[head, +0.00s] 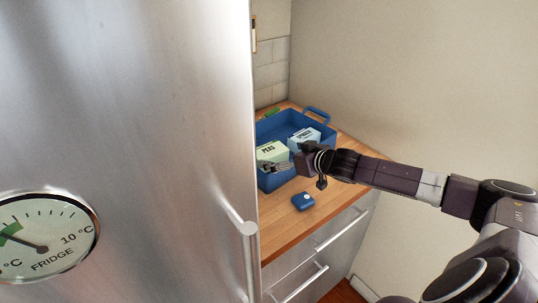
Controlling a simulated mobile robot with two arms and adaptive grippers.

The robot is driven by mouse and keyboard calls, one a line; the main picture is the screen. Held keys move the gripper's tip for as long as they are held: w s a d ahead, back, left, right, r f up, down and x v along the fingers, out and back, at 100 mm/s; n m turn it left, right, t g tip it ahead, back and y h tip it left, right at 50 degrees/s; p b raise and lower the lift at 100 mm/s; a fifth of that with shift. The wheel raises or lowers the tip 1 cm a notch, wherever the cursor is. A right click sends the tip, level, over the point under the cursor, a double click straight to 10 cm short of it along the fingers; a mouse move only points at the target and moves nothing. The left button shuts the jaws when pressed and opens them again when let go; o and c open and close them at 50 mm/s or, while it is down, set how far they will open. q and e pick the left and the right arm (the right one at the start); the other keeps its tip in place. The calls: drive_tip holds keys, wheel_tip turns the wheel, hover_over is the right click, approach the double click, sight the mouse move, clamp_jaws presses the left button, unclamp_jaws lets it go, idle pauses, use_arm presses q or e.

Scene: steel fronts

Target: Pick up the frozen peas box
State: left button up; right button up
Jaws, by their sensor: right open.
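The peas box (272,150) is pale green with a dark "PEAS" label. It stands in a blue crate (267,180) on the wooden counter. My right gripper (268,165) reaches in from the right and is open at the front of the peas box, over the crate's near side. It hides the lower part of the box. I cannot tell whether the fingers touch it. My left gripper is not in view.
A pale blue box (304,135) labelled like "SPINACH" stands in the crate beside the peas box. A small blue object (303,201) lies on the counter (283,228) in front. The steel fridge (130,120) fills the left, with its handle (246,250) jutting out.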

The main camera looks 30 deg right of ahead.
sight(271, 151)
drive_tip(key=shift+w+a+f, duration=0.1)
drive_tip(key=shift+w+f, duration=0.05)
drive_tip(key=shift+w, duration=0.35)
drive_tip(key=shift+w+p, duration=0.35)
drive_tip(key=p+x, duration=0.1)
drive_tip(key=x, duration=0.2)
drive_tip(key=shift+w+f, duration=0.2)
drive_tip(key=shift+w, duration=0.1)
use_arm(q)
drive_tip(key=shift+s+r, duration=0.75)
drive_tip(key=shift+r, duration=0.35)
use_arm(e)
drive_tip(key=shift+w+f, duration=0.25)
drive_tip(key=shift+w, duration=0.05)
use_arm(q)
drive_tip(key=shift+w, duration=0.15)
use_arm(e)
drive_tip(key=shift+r, duration=0.1)
drive_tip(key=c, duration=1.4)
